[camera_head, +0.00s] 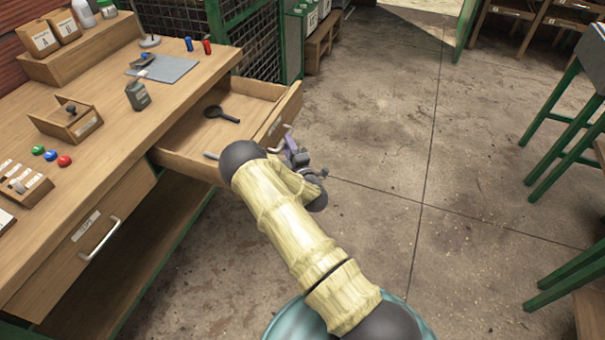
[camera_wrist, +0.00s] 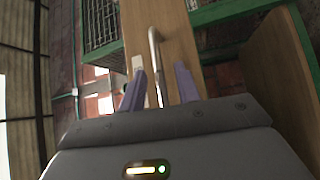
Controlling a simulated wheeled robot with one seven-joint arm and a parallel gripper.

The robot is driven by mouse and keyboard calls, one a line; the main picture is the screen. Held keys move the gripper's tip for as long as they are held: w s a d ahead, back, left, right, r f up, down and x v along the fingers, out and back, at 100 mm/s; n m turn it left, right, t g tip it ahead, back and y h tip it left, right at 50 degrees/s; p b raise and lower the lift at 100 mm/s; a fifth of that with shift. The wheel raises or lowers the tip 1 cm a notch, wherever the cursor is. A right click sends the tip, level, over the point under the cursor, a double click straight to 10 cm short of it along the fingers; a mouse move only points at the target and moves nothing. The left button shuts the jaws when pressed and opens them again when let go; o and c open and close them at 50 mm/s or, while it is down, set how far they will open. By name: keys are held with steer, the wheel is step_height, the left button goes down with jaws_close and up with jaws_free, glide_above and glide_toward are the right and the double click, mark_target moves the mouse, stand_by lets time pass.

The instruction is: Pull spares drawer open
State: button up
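The wooden drawer (camera_head: 225,119) at the right end of the workbench stands pulled out, with its inside showing. A dark round-headed tool with a handle (camera_head: 216,113) and a small grey item (camera_head: 211,155) lie in it. Its metal bar handle (camera_wrist: 154,58) is on the drawer front, upright in the wrist view. My gripper (camera_wrist: 160,88) is at the handle, with its two purple fingers apart on either side of the bar. I see a gap between the bar and the right finger. In the head view, my arm hides part of the gripper (camera_head: 291,145) and the drawer front.
A second drawer (camera_head: 88,235) at the left of the workbench (camera_head: 110,105) is shut. Bottles, a grey canister (camera_head: 138,96), small trays and coloured knobs are on the benchtop. Green-framed furniture (camera_head: 565,130) stands at right. The concrete floor (camera_head: 400,130) between is clear.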

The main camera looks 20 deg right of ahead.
steer(key=s+d+f, duration=0.1)
steer(key=s+f, duration=0.1)
steer(key=s, duration=1.2)
steer(key=shift+d, duration=0.35)
steer(key=shift+a+r, duration=0.1)
